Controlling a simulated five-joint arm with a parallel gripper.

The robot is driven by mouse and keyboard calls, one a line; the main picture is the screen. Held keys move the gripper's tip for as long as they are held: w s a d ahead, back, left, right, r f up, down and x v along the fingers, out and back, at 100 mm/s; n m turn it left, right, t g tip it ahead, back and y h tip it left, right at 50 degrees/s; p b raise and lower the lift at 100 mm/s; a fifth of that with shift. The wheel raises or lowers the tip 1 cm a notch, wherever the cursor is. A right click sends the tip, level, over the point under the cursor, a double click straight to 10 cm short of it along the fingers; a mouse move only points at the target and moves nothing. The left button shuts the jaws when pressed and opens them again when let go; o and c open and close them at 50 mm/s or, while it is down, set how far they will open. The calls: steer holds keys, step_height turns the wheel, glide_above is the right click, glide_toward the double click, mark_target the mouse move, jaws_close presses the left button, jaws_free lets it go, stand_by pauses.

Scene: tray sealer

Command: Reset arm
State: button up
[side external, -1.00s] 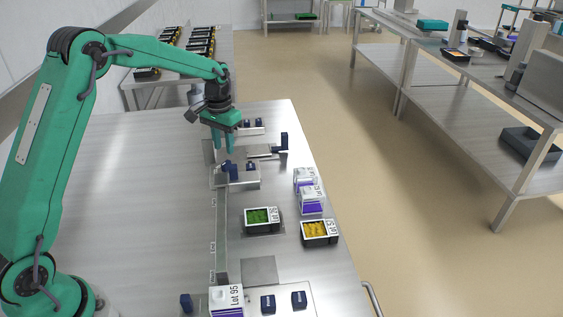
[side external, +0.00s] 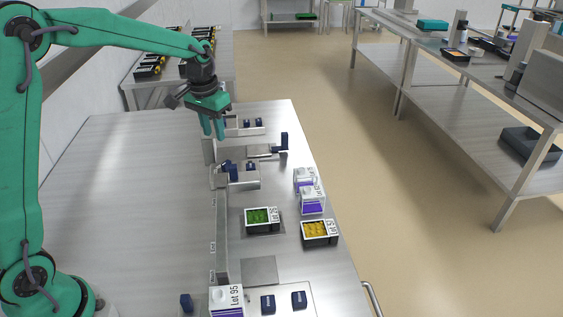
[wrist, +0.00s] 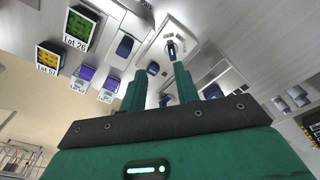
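My gripper (side external: 213,134) is raised above the steel table (side external: 130,170), near its far end. It hangs above and behind the sealer's metal fixture (side external: 245,184) with dark blue knobs, apart from it. In the wrist view my gripper (wrist: 160,70) has its two green fingers spread with nothing held between them. A blue part of the fixture (wrist: 171,50) shows beyond the fingers, at a distance.
A green-filled tray (side external: 261,216) and a yellow-filled tray (side external: 319,232) stand near the right edge. Two white-and-purple packs (side external: 312,200) stand behind them. A pack marked Lot 95 (side external: 226,300) is in front. The table's left side is clear.

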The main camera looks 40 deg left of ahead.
steer(key=s+d+r+t, duration=0.2)
steer(key=s+d+r, duration=0.2)
steer(key=s+r, duration=0.6)
steer(key=s+d+f+t, duration=0.2)
steer(key=s+f, duration=0.1)
steer(key=s, duration=1.2)
steer(key=shift+s+d+m, duration=0.15)
steer(key=shift+s+m, duration=0.15)
steer(key=shift+m, duration=0.1)
steer(key=shift+f, duration=0.1)
stand_by(0.4)
